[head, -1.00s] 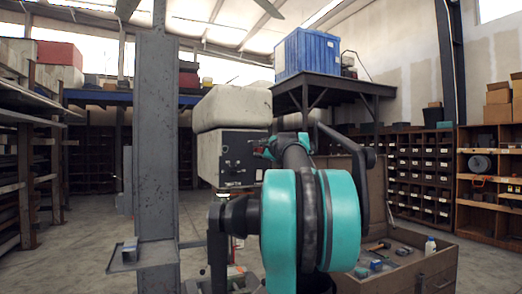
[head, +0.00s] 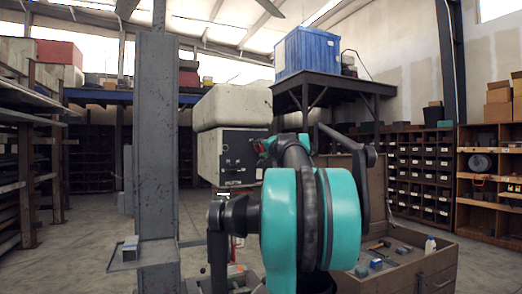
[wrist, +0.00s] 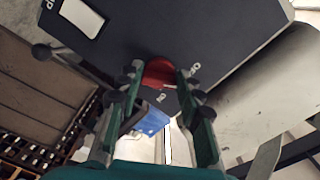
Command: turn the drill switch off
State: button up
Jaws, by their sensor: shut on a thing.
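The drill's cream head (head: 232,108) has a dark front panel (head: 237,155), which fills the upper part of the wrist view (wrist: 215,35). A red switch (wrist: 158,72) sits on that panel near small white markings. My gripper (wrist: 160,80) has its two green fingers on either side of the red switch, shut on it. The fingers cover the switch's sides, and its exact position is hard to read. In the head view my gripper is small at the panel's right edge, partly hidden behind my arm.
A grey steel column (head: 157,130) stands left of the drill. An open wooden crate (head: 412,262) with tools and a white bottle (head: 430,245) is at lower right. Shelves line the walls. Clear floor (head: 95,235) shows at left.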

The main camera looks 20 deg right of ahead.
jog(key=shift+f+n, duration=0.1)
jog(key=shift+n, duration=1.4)
jog(key=o, duration=1.2)
jog(key=shift+c, duration=0.2)
jog(key=shift+s, duration=0.15)
jog(key=s, duration=1.1)
jog(key=shift+s+d, duration=0.25)
jog(key=shift+s, duration=0.15)
